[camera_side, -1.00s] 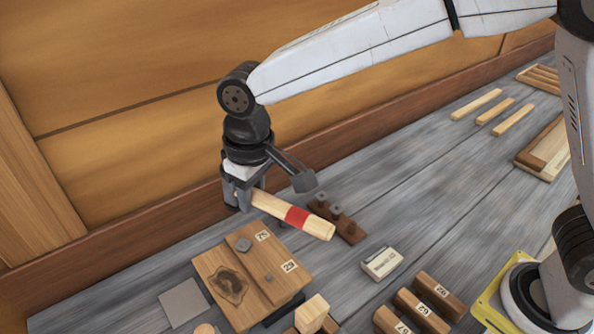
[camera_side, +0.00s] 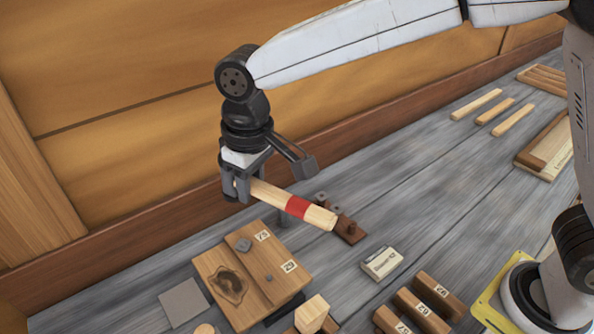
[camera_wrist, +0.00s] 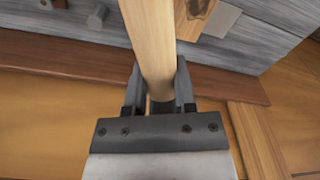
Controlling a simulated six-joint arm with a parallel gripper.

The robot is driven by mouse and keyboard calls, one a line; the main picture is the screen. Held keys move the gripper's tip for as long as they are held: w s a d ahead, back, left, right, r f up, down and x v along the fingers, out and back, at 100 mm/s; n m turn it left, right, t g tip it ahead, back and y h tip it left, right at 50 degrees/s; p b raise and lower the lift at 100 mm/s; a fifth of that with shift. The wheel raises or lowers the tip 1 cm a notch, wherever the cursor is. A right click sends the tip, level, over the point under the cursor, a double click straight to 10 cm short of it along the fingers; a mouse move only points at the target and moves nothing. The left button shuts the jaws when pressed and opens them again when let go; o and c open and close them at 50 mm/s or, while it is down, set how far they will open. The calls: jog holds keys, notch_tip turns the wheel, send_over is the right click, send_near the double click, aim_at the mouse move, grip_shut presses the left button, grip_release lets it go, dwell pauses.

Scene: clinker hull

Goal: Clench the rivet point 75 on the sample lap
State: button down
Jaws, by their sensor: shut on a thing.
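My gripper (camera_side: 238,187) is shut on a pale wooden handle (camera_side: 268,196) with a red band. It holds the handle nearly level, clear above the bench. The handle also runs up between the fingers (camera_wrist: 158,85) in the wrist view (camera_wrist: 150,35). I cannot make out a tool head. The sample lap (camera_side: 222,262) is a wooden block of overlapping boards below the gripper, with a dark knot. A grey rivet piece (camera_side: 243,245) sits near its upper label, which seems to read 75. A smaller grey point (camera_side: 269,278) is near the lower label.
A dark wooden rack (camera_side: 350,231) with grey pegs stands behind the handle's end. A grey plate (camera_side: 184,302) lies left of the lap. A small pale box (camera_side: 382,262) and numbered wooden blocks (camera_side: 438,295) are at right. The planked wall rises close behind the gripper.

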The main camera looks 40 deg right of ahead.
jog(key=shift+r, duration=0.1)
jog(key=shift+r, duration=1.85)
jog(key=shift+d, duration=0.1)
